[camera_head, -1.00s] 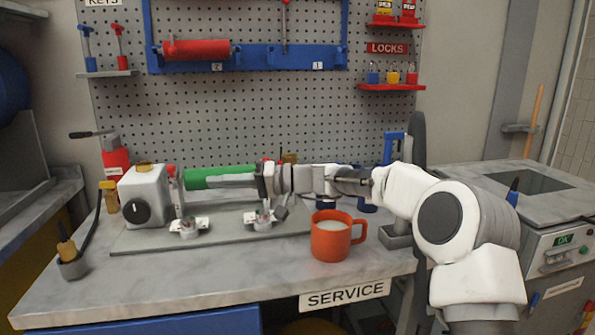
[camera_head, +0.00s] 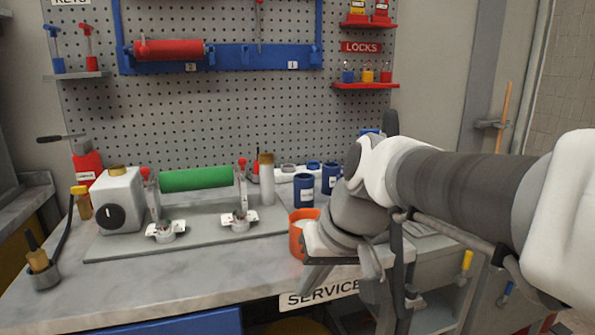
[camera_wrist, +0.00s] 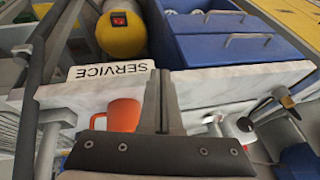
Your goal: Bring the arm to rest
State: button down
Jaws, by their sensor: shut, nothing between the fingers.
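My arm comes in from the right in the head view, and its wrist hangs over the front right of the bench, in front of the orange mug (camera_head: 296,238). The wrist hides much of the mug. In the wrist view my gripper (camera_wrist: 160,78) is shut and empty, its fingers together in front of the bench edge. The mug (camera_wrist: 124,114) shows beside the fingers there. The green roller (camera_head: 196,179) lies level between the two stands of the coater (camera_head: 118,202), apart from my gripper.
The bench (camera_head: 130,285) has a SERVICE sign (camera_head: 318,294) on its front edge. Two blue jars (camera_head: 303,190) stand behind the mug. A red roller (camera_head: 170,49) hangs on the pegboard (camera_head: 225,110). Blue drawers (camera_wrist: 222,50) and a yellow cylinder (camera_wrist: 120,35) show below the bench.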

jog(key=s+d+f+m+t+h, duration=0.2)
jog(key=s+d+f+m+h, duration=0.15)
jog(key=s+d, duration=0.85)
notch_tip(320, 180, up, 22)
jog(key=w+p, duration=0.1)
jog(key=p, duration=2.1)
jog(key=shift+d+r+n, duration=0.15)
jog(key=shift+r+n, duration=0.05)
jog(key=shift+n, duration=0.15)
jog(key=shift+w, duration=0.15)
